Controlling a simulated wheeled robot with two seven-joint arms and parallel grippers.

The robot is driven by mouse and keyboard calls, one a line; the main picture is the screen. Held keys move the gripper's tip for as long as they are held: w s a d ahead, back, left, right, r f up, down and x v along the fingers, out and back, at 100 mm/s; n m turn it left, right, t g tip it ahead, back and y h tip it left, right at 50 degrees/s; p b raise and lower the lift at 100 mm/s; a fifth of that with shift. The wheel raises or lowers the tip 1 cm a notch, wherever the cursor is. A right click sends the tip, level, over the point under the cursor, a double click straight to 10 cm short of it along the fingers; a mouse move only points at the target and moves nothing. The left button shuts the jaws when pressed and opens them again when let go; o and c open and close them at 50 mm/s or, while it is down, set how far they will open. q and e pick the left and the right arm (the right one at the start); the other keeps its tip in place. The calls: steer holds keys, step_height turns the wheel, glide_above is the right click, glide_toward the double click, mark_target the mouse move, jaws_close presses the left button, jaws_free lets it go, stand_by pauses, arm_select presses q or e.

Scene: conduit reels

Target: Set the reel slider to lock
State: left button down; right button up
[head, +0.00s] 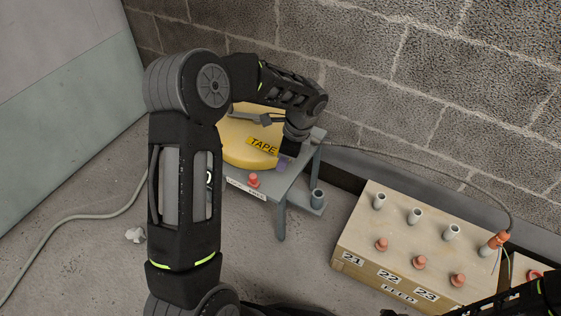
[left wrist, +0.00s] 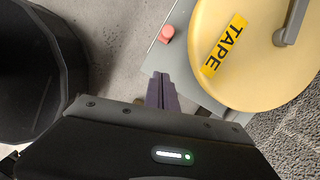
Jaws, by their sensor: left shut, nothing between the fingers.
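The yellow reel (head: 240,138) with a TAPE label lies on a grey stand (head: 300,185); it also shows in the left wrist view (left wrist: 258,75). A red slider knob (head: 253,180) stands at the stand's front edge, above the right part of a small white label strip (head: 240,188) whose words are too small to read surely. The knob shows in the left wrist view (left wrist: 167,34). My left gripper (head: 281,164) is shut and empty over the stand beside the reel. Its purple fingertips (left wrist: 160,88) are apart from the knob.
A wooden FEED box (head: 400,235) with grey tubes and red knobs, numbered 21 to 23, stands at the right. A cable runs along the wall to an orange connector (head: 497,241). My left arm hides part of the reel.

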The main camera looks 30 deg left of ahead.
mark_target(259, 183)
arm_select(q)
steer(key=b+x, duration=0.2)
steer(key=x, duration=0.5)
steer(key=shift+f+b, duration=0.25)
steer(key=shift+b, duration=0.05)
steer(key=a, duration=0.1)
steer(key=s+a+b, duration=0.1)
steer(key=a, duration=0.1)
steer(key=shift+s+a, duration=0.15)
steer(key=shift+a, duration=0.25)
steer(key=shift+a+r, duration=0.1)
